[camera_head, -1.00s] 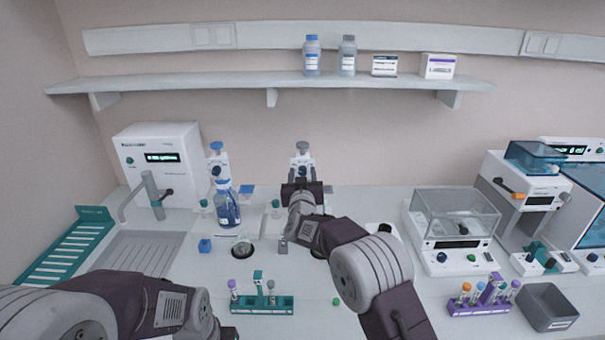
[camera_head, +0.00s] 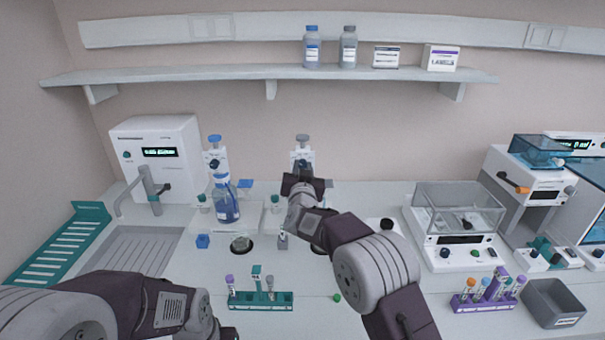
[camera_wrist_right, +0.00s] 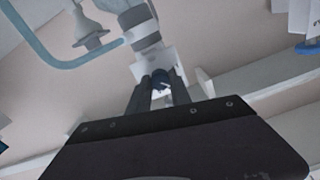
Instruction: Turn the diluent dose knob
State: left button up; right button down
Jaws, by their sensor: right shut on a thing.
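The grey-topped bottle-top dispenser (camera_head: 302,141) stands at the back of the bench in the head view, behind my right gripper. My right gripper (camera_head: 303,178) is in front of it and hides its lower front. In the right wrist view, the fingers of my right gripper (camera_wrist_right: 161,92) are shut on a small dark knob (camera_wrist_right: 161,78) on the dispenser's white block (camera_wrist_right: 178,72). The fingers cover much of the knob, and any dose marking is unreadable. My left arm is at the lower left; its gripper fingers are out of frame.
A blue-topped dispenser (camera_head: 215,160) on a blue bottle (camera_head: 226,203) stands to the left. A teal tube rack (camera_head: 262,300) is at the front between my arms. A balance (camera_head: 455,225) stands to the right. A shelf (camera_head: 200,77) runs above.

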jog(key=shift+m+b, duration=1.3)
jog(key=shift+m, duration=0.9)
jog(key=c, duration=1.2)
grip_release()
jog(key=shift+s+d+r, duration=0.1)
jog(key=shift+s, duration=0.05)
jog(key=shift+s+b, duration=0.4)
jog(key=shift+s, duration=0.05)
jog(key=s+b, duration=0.2)
jog(key=s, duration=0.6)
jog(key=shift+s, duration=0.1)
